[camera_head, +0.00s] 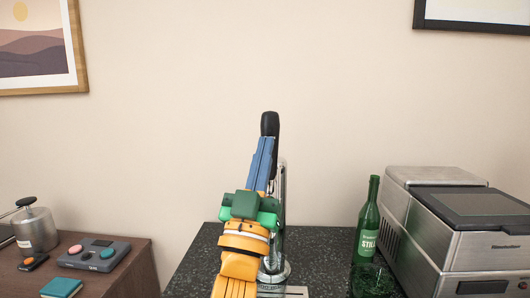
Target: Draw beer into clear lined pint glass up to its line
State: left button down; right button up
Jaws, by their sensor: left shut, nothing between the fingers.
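A chrome beer tap (283,205) with a black handle (270,122) stands on the dark speckled counter. My left gripper (265,145), with blue fingers, is shut and empty, and points up at the handle. Its tips overlap the handle's lower part in the picture; I cannot tell if they touch. My left gripper and arm hide much of the tap, including its spout. No clear pint glass can be made out for certain. A dark, greenish see-through shape (373,281) in front of the bottle may be a glass. My right gripper is not in view.
A green bottle (368,222) and a steel appliance (455,225) stand on the right. The speckled counter (206,262) is clear left of my arm. A brown cabinet (128,262) on the left holds a metal canister (35,232), a grey device (94,254) and a teal book (62,287).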

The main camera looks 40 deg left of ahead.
pick_arm(q)
jog(key=shift+s+d+r, duration=0.15)
jog(key=shift+s+d, duration=0.05)
jog(key=shift+s, duration=0.15)
jog(key=shift+w+a, duration=0.2)
jog(key=shift+w, duration=0.2)
jog(key=shift+w+a+r+p, duration=0.2)
jog(key=shift+w+r+p, duration=0.05)
jog(key=shift+r+p, duration=0.1)
jog(key=w+g+p, duration=0.1)
jog(key=w+a+p, duration=0.1)
jog(key=p, duration=0.1)
jog(key=shift+w+a+r+n+g, duration=0.2)
jog(key=shift+r+n+g, duration=0.15)
jog(key=shift+n+g, duration=0.05)
jog(key=shift+w+a+f, duration=0.2)
jog(key=shift+w+a, duration=0.15)
jog(key=shift+w, duration=0.15)
dwell(5.7)
